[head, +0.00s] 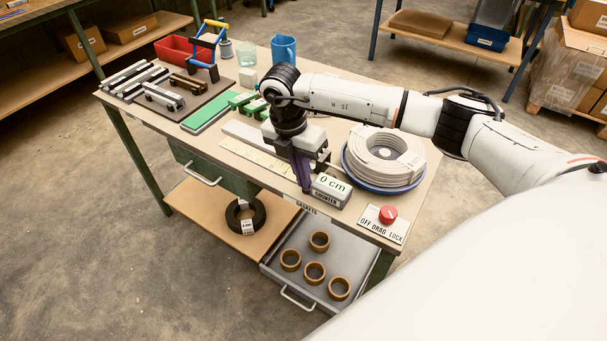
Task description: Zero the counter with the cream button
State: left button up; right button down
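The counter (332,190) is a pale box at the front edge of the workbench. Its display reads "0 cm" and its front is marked COUNTER. I cannot make out a cream button on it; the gripper may hide it. My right gripper (304,186) points down right beside the counter's left end. Its dark purple fingers look close together, but I cannot tell whether they are shut or touch the counter. My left gripper is not in view.
A pale coil (408,165) on a blue reel stands right of the counter. A red knob (388,214) sits on the drag lock plate at the bench corner. A ruled strip (252,157) lies left of the gripper. The open gasket drawer (280,262) juts out below, holding several brown rings.

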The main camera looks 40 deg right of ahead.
jog(key=shift+a+r+p, duration=0.2)
jog(key=shift+r+p, duration=1.4)
jog(key=shift+p, duration=0.15)
notch_tip(320, 180, up, 11)
jog(key=w+a+b, duration=0.1)
jog(key=shift+w+a+f, duration=0.2)
jog(key=shift+w, duration=0.05)
